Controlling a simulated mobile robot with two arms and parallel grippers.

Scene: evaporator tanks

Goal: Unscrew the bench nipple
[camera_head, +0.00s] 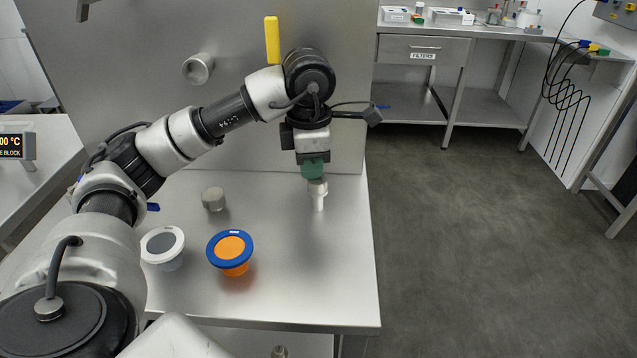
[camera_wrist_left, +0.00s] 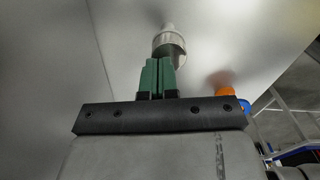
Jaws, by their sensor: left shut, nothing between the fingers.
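The bench nipple (camera_head: 318,197) is a pale metal fitting with a wider collar and a narrow stem, upright near the right part of the steel bench. It also shows in the left wrist view (camera_wrist_left: 168,42), just beyond the fingertips. My left gripper (camera_head: 313,176) points down at it with green fingers. In the left wrist view the fingers (camera_wrist_left: 157,62) are together, with nothing between them. The fingertips overlap the collar in the picture; I cannot tell if they touch it. My right gripper is not in view.
A short metal cylinder (camera_head: 213,199), a white-rimmed cup with a grey top (camera_head: 163,246) and a blue-rimmed orange cup (camera_head: 231,250) stand on the bench (camera_head: 320,285). A metal fitting (camera_head: 198,68) and yellow handle (camera_head: 272,40) are on the panel behind. The bench's front right is clear.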

